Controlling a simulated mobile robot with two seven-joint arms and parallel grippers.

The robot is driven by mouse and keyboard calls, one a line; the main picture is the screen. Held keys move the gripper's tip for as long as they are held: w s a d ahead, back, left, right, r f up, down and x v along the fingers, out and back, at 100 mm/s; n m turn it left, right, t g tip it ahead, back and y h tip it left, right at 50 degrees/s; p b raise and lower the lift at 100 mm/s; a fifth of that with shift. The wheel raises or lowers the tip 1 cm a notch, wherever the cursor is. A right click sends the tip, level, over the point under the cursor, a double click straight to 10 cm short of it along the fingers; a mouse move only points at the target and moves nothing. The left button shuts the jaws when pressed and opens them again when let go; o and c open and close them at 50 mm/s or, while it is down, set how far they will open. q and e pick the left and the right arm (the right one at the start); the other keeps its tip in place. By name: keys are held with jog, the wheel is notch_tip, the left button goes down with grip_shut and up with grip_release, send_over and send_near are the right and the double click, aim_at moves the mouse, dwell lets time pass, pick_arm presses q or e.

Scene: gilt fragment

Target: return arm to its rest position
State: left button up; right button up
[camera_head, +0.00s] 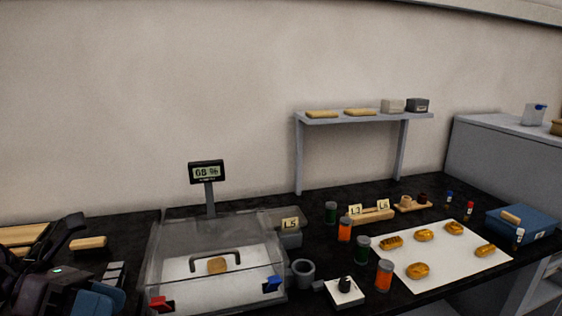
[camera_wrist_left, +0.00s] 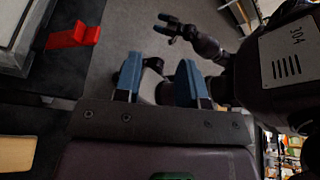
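My left arm comes in at the lower left of the head view, with the blue-fingered left gripper (camera_head: 95,300) low at the picture's bottom edge. In the left wrist view its two blue fingers (camera_wrist_left: 160,82) stand apart with nothing held between them. Beyond them are the grey floor and dark parts of my own body. A dark gripper that looks like my right one (camera_wrist_left: 170,28) shows small at the top of the left wrist view, clear of the table. The right gripper is not in the head view.
A clear lidded box (camera_head: 217,292) stands just right of my left arm, with a red tab (camera_head: 162,304) at its near corner; that tab also shows in the left wrist view (camera_wrist_left: 75,36). A display (camera_head: 206,173) rises behind. Jars and a white sheet (camera_head: 450,262) lie right.

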pick_arm(q)
jog(key=w+a+f+n+t+y, duration=0.2)
jog(key=f+n+t+y, duration=0.15)
jog(key=n+t, duration=0.8)
jog(key=w+a+f+n+t+y, duration=0.1)
jog(key=a+f+n+t+y, duration=0.3)
jog(key=n, duration=1.2)
jog(key=s+a+f+n+g+y, duration=0.2)
jog(key=s+f+n+y, duration=0.4)
jog(key=f+n+y, duration=0.35)
jog(key=s+d+f+n+g+h, duration=0.1)
jog(key=s+d+f+n+g, duration=0.2)
jog(key=s, duration=0.4)
jog(key=s+d+f+n+g, duration=0.1)
jog(key=s+f+n+g, duration=0.25)
jog(key=s+g, duration=0.2)
jog(key=s+d+f+n+g+h, duration=0.1)
jog(key=s+d+f+n+g, duration=0.15)
jog(key=s+f+g, duration=0.35)
jog(key=w+f+m+t+p, duration=0.1)
jog(key=w+f+t, duration=0.3)
jog(key=w+t, duration=0.4)
jog(key=shift+a+f+t+h+p, duration=0.15)
jog(key=shift+a+t+h+p, duration=0.2)
jog(key=shift+t, duration=1.15)
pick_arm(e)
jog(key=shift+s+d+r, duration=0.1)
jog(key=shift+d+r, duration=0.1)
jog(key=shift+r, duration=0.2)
